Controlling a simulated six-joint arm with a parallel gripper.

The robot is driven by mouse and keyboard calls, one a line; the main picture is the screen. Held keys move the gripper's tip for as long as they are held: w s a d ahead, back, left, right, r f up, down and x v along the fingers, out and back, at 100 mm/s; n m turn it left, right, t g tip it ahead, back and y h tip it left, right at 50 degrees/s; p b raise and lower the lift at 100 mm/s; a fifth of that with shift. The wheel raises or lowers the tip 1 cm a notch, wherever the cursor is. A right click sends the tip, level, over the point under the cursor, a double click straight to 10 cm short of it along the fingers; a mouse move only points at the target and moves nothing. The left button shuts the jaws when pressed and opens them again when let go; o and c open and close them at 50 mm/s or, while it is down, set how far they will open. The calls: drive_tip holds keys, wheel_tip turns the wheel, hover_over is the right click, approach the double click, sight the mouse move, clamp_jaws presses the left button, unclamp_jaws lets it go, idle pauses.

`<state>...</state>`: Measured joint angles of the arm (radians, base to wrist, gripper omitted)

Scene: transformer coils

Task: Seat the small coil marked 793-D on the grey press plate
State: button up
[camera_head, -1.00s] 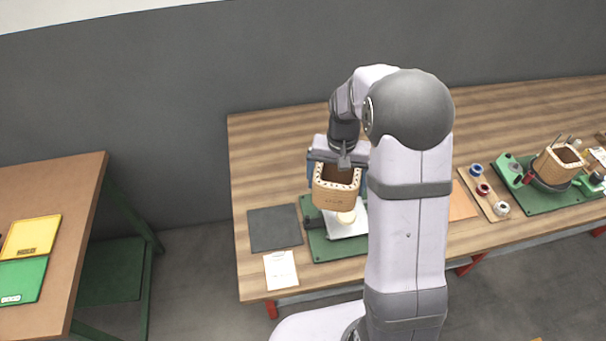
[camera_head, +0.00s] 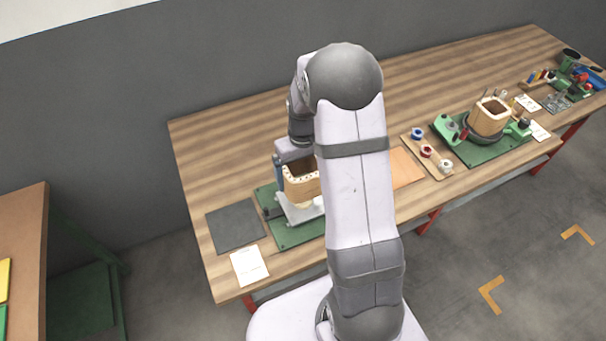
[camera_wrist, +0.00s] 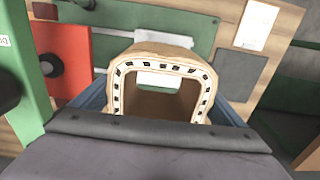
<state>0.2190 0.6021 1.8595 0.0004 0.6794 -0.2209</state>
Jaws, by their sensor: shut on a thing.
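A small tan coil (camera_head: 301,187) with an open square top and a dotted rim is held upright by my gripper. Any mark on it is too small to read. In the wrist view the coil (camera_wrist: 150,53) sits between the blue fingers of my gripper (camera_wrist: 158,104), which is shut on its sides. The light grey press plate (camera_head: 287,212) lies under the coil on a green base (camera_head: 281,232). A pale round piece shows just below the coil. I cannot tell whether the coil touches anything beneath it. My arm hides the plate's right side.
A dark mat (camera_head: 236,226) and white card (camera_head: 249,265) lie left of the green base. To the right are an orange sheet (camera_head: 405,168), a tray of spools (camera_head: 425,152) and another tan coil (camera_head: 489,117) on a green fixture. The back of the wooden table is clear.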

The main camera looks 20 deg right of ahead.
drive_tip(key=shift+f+b, duration=2.4)
drive_tip(key=shift+f, duration=0.45)
drive_tip(key=shift+f+b, duration=0.55)
drive_tip(key=shift+f, duration=0.8)
idle(0.5)
drive_tip(key=o, duration=1.2)
wheel_tip(320, 180, up, 7)
drive_tip(key=b, duration=0.2)
drive_tip(key=shift+r, duration=0.2)
drive_tip(key=shift+r, duration=0.1)
